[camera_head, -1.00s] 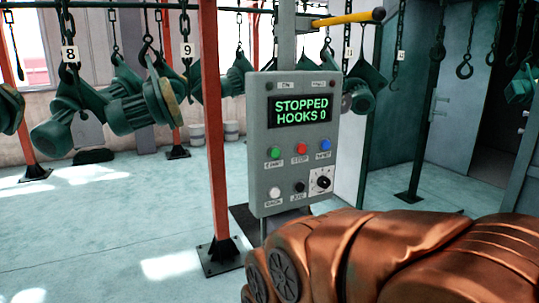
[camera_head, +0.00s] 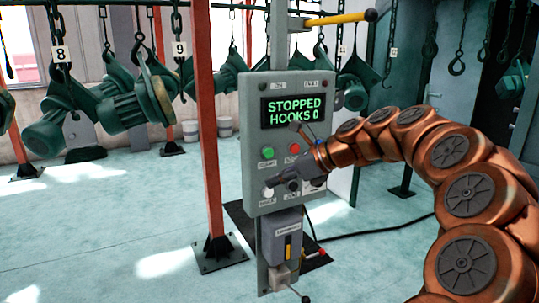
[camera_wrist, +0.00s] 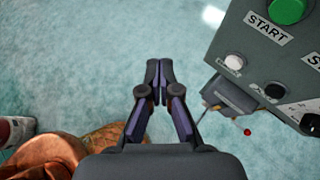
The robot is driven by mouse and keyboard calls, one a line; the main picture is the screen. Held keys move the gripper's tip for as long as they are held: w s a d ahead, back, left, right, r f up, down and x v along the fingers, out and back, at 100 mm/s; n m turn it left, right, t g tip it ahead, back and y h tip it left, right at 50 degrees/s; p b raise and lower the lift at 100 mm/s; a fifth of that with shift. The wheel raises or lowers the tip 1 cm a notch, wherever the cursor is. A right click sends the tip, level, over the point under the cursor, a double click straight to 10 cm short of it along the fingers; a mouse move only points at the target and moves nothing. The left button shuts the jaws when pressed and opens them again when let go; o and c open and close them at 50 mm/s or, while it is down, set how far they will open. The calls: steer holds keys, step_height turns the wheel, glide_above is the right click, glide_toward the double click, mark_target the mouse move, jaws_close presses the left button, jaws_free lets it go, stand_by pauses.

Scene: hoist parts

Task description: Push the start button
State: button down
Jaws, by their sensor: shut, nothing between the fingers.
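The grey control box (camera_head: 250,120) stands mid-picture in the head view, its display reading "STOPPED HOOKS 0". The green start button (camera_head: 268,153) is at the left of its upper button row. In the wrist view the green button (camera_wrist: 287,10), labelled START, is cut by the top edge at the right. My gripper (camera_head: 272,181) shows in front of the lower panel, below the green button, partly hiding other controls. In the wrist view my gripper (camera_wrist: 159,64) is shut and empty, its tips left of the box and apart from the green button.
A red button (camera_head: 295,148) is right of the green one, and a white button (camera_head: 268,192) is below it. An orange post (camera_head: 208,130) stands left of the box. Green motors (camera_head: 125,110) hang from chains behind. A yellow bar (camera_head: 340,18) juts out above the box.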

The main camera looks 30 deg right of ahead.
mark_target(269, 153)
steer(key=d+m, duration=0.1)
steer(key=d, duration=0.2)
steer(key=d+r+m+t, duration=0.1)
steer(key=d+m, duration=0.1)
steer(key=shift+w+d+r+t, duration=0.2)
steer(key=shift+d+t, duration=0.1)
steer(key=shift+d, duration=0.1)
steer(key=shift+w+d+p, duration=0.2)
steer(key=shift+w+p, duration=0.35)
steer(key=shift+w, duration=1.65)
steer(key=shift+w+d+p, duration=0.15)
steer(key=shift+w+p, duration=0.35)
steer(key=shift+w, duration=1.7)
steer(key=shift+w+r+p, duration=0.1)
steer(key=shift+w+p, duration=0.15)
steer(key=shift+p, duration=0.35)
